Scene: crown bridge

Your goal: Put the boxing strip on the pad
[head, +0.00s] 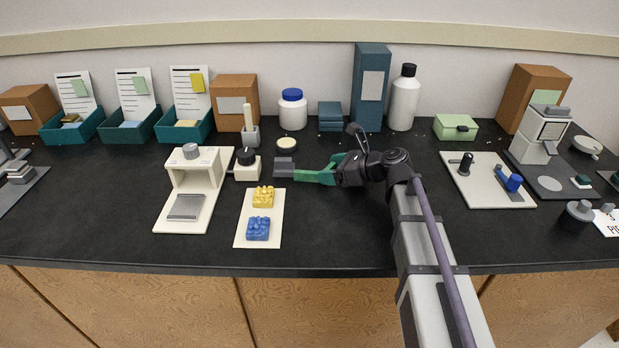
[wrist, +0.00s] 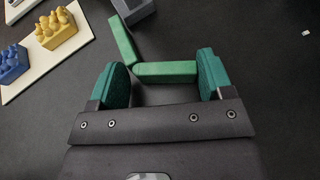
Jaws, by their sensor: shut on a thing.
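The boxing strip is a green bar bent into two straight parts. In the wrist view its straight part (wrist: 165,72) lies crosswise between my gripper's (wrist: 162,78) teal fingers, and the other part angles off to the upper left. In the head view the strip (head: 306,177) points left from my gripper (head: 330,171), just above or at the dark counter. My gripper is shut on the strip. I cannot tell for sure which surface is the pad; a grey ridged plate (head: 186,207) lies on a white base at left.
A cream board (head: 243,238) holds a yellow cast (head: 263,197) and a blue cast (head: 258,229). A dark grey block (head: 285,165) stands close to the strip's left end. A white arch stand (head: 192,170) rises farther left. Dark counter right of the cream board is clear.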

